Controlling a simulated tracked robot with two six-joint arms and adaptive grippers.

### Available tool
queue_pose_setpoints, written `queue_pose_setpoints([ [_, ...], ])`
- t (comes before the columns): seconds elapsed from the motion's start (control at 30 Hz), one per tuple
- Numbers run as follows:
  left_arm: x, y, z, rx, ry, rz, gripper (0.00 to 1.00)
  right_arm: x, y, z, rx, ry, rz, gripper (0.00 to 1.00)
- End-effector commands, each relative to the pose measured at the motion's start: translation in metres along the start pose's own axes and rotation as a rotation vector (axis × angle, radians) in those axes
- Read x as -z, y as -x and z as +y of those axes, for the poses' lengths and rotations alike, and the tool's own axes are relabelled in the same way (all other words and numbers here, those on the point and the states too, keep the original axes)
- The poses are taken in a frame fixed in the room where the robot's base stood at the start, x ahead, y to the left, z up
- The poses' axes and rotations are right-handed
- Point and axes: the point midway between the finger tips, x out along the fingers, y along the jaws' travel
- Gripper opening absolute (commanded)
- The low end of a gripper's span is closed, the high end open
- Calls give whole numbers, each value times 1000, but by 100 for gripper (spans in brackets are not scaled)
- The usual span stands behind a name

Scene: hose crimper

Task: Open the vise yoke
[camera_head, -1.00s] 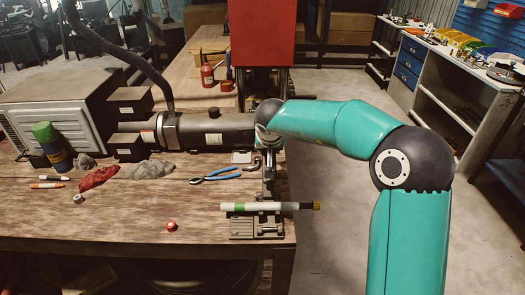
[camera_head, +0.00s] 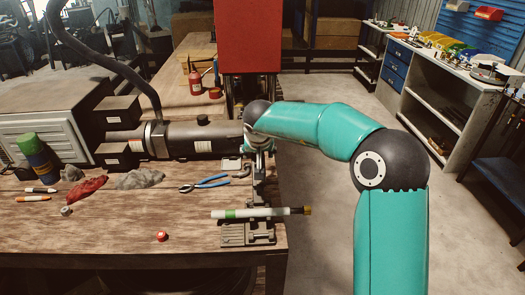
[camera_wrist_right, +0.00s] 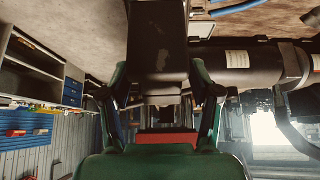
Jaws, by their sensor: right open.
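The vise (camera_head: 248,238) is a small grey metal fixture at the bench's front right corner in the head view. A white hose with a green band (camera_head: 270,212) lies across it, its brass-coloured end to the right. Dark upright parts rise behind the hose. I cannot clearly separate the yoke from my gripper there. My right gripper (camera_head: 259,148) points down just behind the vise, partly hidden by its wrist. In the right wrist view its open fingers (camera_wrist_right: 163,105) stand apart on either side of a dark block (camera_wrist_right: 158,40). Contact cannot be told. My left gripper is out of view.
Blue-handled pliers (camera_head: 207,183) lie left of the vise, and a small red cap (camera_head: 162,236) near the front edge. A dark cylinder (camera_head: 195,138) and the tall red machine (camera_head: 250,35) stand behind. Open floor lies to the right.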

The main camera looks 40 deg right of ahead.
Motion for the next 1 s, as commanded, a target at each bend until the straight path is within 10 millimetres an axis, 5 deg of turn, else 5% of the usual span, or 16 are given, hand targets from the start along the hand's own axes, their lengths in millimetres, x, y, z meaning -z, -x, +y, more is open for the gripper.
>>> queue_pose_setpoints([
  [0.27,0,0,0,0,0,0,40,0,11,-1,1,1,0,62],
  [0.7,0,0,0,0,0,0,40,-1,92,-1,3,0,2,62],
  [1.0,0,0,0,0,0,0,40,-1,119,0,1,0,0,62],
])
